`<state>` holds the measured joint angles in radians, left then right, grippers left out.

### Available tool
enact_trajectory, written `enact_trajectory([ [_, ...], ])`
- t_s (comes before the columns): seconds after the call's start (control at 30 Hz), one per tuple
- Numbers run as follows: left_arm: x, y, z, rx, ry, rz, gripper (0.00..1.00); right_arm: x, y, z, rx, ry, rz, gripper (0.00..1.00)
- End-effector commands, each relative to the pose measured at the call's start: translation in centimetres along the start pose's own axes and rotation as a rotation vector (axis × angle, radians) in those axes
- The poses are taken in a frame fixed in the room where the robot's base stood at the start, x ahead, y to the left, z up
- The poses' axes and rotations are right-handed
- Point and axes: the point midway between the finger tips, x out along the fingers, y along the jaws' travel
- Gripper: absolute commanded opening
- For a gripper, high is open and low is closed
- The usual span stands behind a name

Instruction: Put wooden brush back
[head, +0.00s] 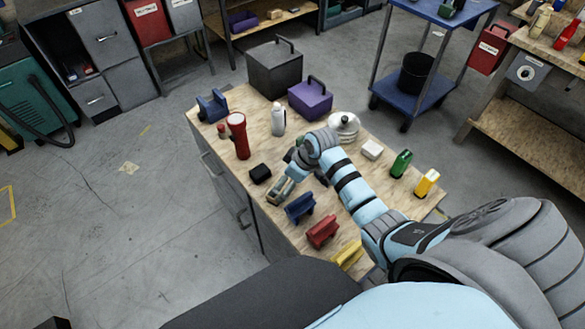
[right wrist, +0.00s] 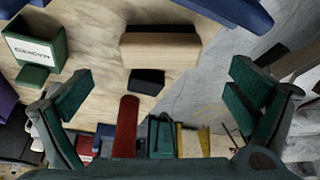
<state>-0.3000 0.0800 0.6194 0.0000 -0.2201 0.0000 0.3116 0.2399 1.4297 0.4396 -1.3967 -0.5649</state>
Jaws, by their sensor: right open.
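The wooden brush, a brown block with a lighter top face, lies on the workbench in the right wrist view (right wrist: 160,45); in the head view it is largely hidden by my right gripper (head: 281,187). That gripper is open and empty over the bench. In the right wrist view its two green fingers stand wide apart, with the brush beyond them and between their lines. A green holder with a white label (right wrist: 33,48) stands left of the brush in that view; its text is too small to read surely. My left gripper is not in view.
A black block (head: 260,173) sits close to the brush. Blue (head: 300,208), red (head: 323,233) and yellow (head: 347,253) stands line the bench's near side. A red flashlight (head: 238,137), white bottle (head: 278,119) and purple box (head: 311,101) stand farther back. Floor is clear left of the bench.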

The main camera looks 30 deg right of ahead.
Motion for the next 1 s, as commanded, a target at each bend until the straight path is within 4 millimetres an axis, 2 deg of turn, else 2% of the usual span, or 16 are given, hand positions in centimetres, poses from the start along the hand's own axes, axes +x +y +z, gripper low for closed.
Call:
enact_trajectory([
  [0.03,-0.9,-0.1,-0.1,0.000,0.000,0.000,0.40,-1.8,0.1,-0.2,-0.001,0.001,0.003,1.00],
  [0.1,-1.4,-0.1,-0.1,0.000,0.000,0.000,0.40,-3.4,0.1,-0.2,-0.002,0.001,0.002,1.00],
  [0.3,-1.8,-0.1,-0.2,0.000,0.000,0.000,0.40,-5.6,0.1,0.0,0.000,0.000,0.001,1.00],
  [1.0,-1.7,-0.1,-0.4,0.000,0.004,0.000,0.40,-5.6,0.1,0.1,0.002,0.000,0.000,1.00],
])
